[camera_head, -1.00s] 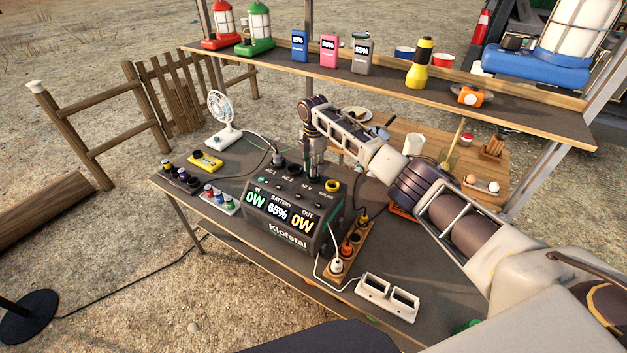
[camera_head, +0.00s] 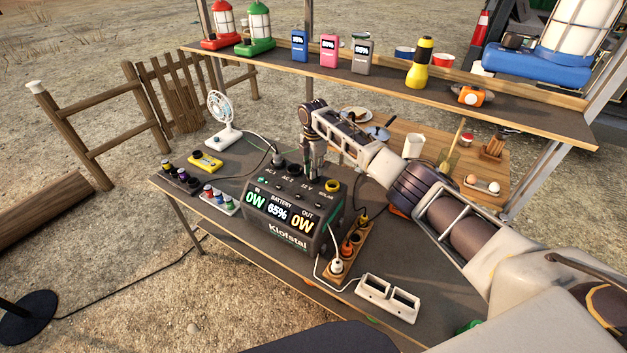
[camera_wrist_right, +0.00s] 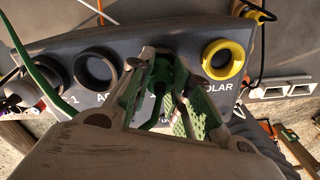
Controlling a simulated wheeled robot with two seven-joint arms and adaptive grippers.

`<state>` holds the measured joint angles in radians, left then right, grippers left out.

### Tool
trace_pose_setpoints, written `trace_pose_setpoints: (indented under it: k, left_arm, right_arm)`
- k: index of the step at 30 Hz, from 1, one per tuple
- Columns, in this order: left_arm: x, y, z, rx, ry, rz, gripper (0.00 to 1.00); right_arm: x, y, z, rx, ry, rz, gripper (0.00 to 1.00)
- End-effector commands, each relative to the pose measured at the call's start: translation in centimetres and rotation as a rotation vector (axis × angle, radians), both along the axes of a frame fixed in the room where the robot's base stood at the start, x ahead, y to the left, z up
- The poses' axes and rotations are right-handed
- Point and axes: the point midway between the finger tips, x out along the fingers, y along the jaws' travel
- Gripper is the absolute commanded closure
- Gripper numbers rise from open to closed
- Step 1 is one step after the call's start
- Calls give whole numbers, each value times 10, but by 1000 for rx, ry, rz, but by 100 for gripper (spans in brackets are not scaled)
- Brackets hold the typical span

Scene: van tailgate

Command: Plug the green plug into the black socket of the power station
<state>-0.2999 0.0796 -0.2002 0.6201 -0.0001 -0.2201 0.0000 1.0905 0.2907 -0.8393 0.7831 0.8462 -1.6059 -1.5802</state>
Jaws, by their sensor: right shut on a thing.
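The power station (camera_head: 290,218) stands on the dark table, its screen reading 65%. Its top has a row of round sockets: AC 1 with a grey plug in it, the black AC 2 socket (camera_head: 295,171), 12 V, and the yellow-ringed SOLAR socket (camera_head: 332,186). My right gripper (camera_head: 316,172) points down over the 12 V place. In the right wrist view it is shut on the green plug (camera_wrist_right: 160,78), between AC 2 and SOLAR. The fingers hide the socket beneath, so I cannot tell how deep the plug sits. A green cord (camera_wrist_right: 43,75) curves at left. My left gripper is out of view.
A fan (camera_head: 222,115) stands behind the station at left. A shelf (camera_head: 390,85) with lanterns and other items spans above the table's back.

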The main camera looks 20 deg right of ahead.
Motion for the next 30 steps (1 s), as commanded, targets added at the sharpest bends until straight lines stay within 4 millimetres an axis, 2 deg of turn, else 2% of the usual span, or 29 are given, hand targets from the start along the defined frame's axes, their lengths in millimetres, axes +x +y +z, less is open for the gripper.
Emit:
trace_pose_setpoints:
  k: [1, 2, 7, 20, 26, 30]
  left_arm:
    - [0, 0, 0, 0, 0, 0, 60]
    - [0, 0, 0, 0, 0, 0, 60]
    - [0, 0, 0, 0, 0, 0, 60]
    - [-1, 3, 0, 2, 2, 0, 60]
    - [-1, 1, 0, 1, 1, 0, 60]
    - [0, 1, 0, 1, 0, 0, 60]
  right_arm:
    - [0, 0, 0, 0, 0, 0, 100]
    - [0, 0, 0, 0, 0, 0, 78]
    - [0, 0, 0, 0, 0, 0, 56]
    - [0, 0, 2, 0, -1, 0, 55]
    - [1, 0, 16, 1, -3, 0, 55]
    - [1, 0, 32, 1, -3, -1, 55]
